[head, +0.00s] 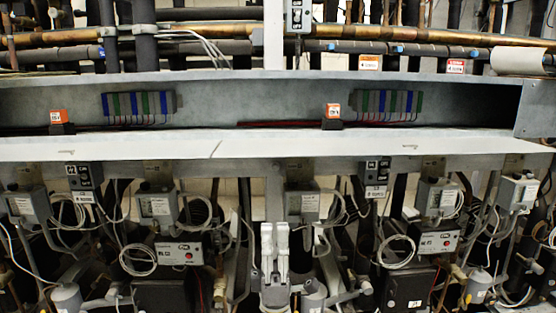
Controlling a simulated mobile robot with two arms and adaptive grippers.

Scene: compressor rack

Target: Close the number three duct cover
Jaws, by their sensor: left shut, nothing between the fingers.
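A long pale duct cover (270,147) runs across the whole view below the open grey duct (240,100). It looks folded down and outward, so the inside of the duct shows. I cannot read a number three on it. My left gripper (275,238) is at the bottom centre, below the cover's front edge, with its fingers pointing up. Its fingers are together with nothing between them. It appears apart from the cover, though the depth between them is hard to judge. My right gripper is not in view.
Pressure switches (158,205), coiled tubes and control boxes (432,243) crowd the space below, on both sides of my gripper. Copper pipes (200,35) run above.

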